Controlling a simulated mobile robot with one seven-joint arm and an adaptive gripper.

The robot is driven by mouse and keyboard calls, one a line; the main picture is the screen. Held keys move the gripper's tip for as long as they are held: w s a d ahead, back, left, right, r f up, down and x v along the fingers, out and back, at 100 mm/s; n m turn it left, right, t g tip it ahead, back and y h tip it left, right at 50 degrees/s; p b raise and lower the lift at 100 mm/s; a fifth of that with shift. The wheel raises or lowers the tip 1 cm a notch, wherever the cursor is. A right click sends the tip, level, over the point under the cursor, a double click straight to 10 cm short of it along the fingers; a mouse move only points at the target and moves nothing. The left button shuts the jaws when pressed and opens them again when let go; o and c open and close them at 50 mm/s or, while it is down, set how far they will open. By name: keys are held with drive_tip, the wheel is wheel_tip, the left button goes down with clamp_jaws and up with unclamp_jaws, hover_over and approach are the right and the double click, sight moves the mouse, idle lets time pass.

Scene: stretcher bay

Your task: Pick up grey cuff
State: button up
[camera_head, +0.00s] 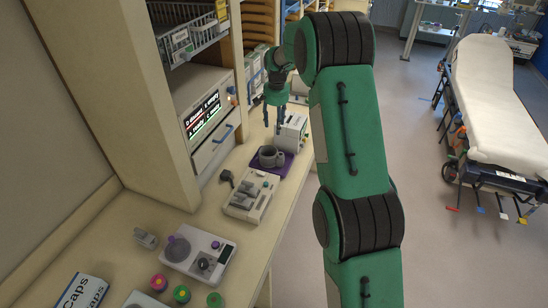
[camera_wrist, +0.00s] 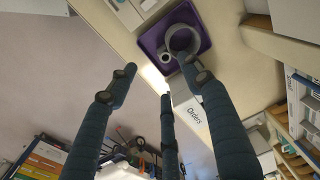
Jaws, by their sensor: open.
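The grey cuff (camera_head: 267,156) is a ring-shaped piece lying in a small purple tray (camera_head: 286,165) on the counter. In the wrist view the cuff (camera_wrist: 184,36) shows near the top, inside the purple tray (camera_wrist: 204,41), with a smaller grey ring beside it. My gripper (camera_head: 275,121) hangs above the counter, beyond the tray in the head view. Its fingers are spread and hold nothing. In the wrist view my gripper (camera_wrist: 152,78) has one fingertip overlapping the tray's lower edge, partly covering the view of the cuff.
A white Orders box (camera_head: 292,132) stands just behind the tray. A cream device (camera_head: 250,195) with grey parts sits in front of it. A shelf cabinet (camera_head: 205,110) borders the left side. A stretcher (camera_head: 495,90) stands on open floor at the right.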

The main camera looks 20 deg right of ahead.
drive_tip(key=m+p, duration=0.1)
drive_tip(key=p, duration=0.1)
hover_over(281, 155)
wheel_tip(281, 155, down, 9)
drive_tip(key=shift+s+a+g, duration=0.2)
drive_tip(key=shift+a+g, duration=0.2)
drive_tip(key=shift+a, duration=0.05)
drive_tip(key=shift+f, duration=0.15)
wheel_tip(281, 155, down, 8)
drive_tip(key=shift+f, duration=0.2)
drive_tip(key=shift+s+f, duration=0.1)
drive_tip(key=shift+f, duration=0.05)
drive_tip(key=shift+s+d+f+p, duration=0.1)
drive_tip(key=shift+f+p, duration=0.5)
drive_tip(key=shift+f, duration=1.9)
drive_tip(key=shift+c, duration=0.5)
